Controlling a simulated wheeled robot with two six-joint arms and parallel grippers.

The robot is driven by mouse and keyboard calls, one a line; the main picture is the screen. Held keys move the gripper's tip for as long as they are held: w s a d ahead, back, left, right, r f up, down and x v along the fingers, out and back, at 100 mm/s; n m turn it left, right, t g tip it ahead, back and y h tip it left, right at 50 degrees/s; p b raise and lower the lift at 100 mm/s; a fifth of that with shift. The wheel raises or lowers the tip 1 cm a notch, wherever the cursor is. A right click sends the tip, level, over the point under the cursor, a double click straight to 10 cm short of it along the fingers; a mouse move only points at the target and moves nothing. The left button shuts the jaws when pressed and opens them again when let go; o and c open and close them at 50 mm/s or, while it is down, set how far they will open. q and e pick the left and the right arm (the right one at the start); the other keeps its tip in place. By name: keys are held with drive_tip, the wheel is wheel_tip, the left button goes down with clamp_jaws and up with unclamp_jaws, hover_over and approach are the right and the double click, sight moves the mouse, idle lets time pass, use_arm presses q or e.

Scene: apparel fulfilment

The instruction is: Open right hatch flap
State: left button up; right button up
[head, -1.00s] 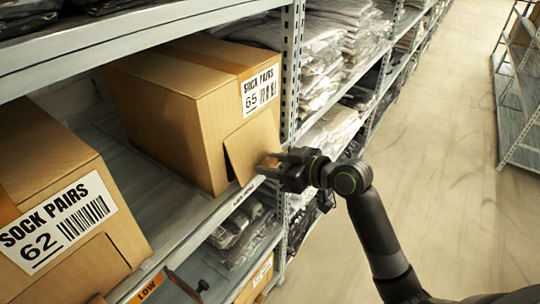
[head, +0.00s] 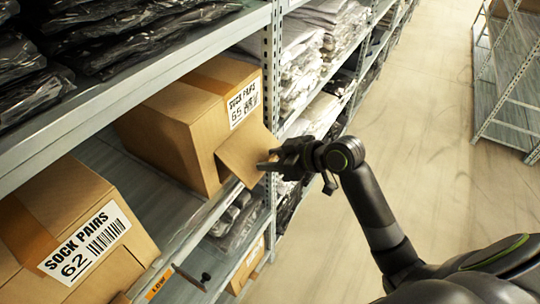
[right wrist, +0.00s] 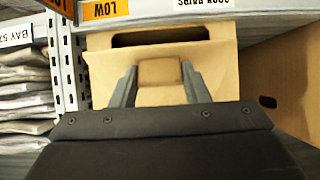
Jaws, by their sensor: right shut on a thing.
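The cardboard box marked SOCK PAIRS 65 (head: 170,135) stands on the middle shelf. Its front hatch flap (head: 240,156) is swung partway out from the box at its lower edge. My right gripper (head: 266,164) is at the outer edge of this flap. In the right wrist view, its two fingers (right wrist: 158,85) are on either side of a small tan tab (right wrist: 160,72) and shut on it. The box marked SOCK PAIRS 62 (head: 70,235) stands nearer, at the lower left. My left gripper is not in view.
A grey perforated shelf post (head: 270,90) stands just right of box 65. The upper shelf (head: 130,75) overhangs the boxes and holds dark bagged garments. A LOW label (head: 158,283) is on the shelf edge. The aisle floor (head: 400,130) is clear.

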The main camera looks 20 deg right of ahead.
drive_tip(key=shift+r, duration=0.6)
drive_tip(key=o, duration=1.4)
drive_tip(key=shift+f, duration=0.2)
drive_tip(key=shift+s+d+r, duration=0.25)
drive_tip(key=shift+s+d, duration=0.1)
drive_tip(key=shift+v, duration=8.05)
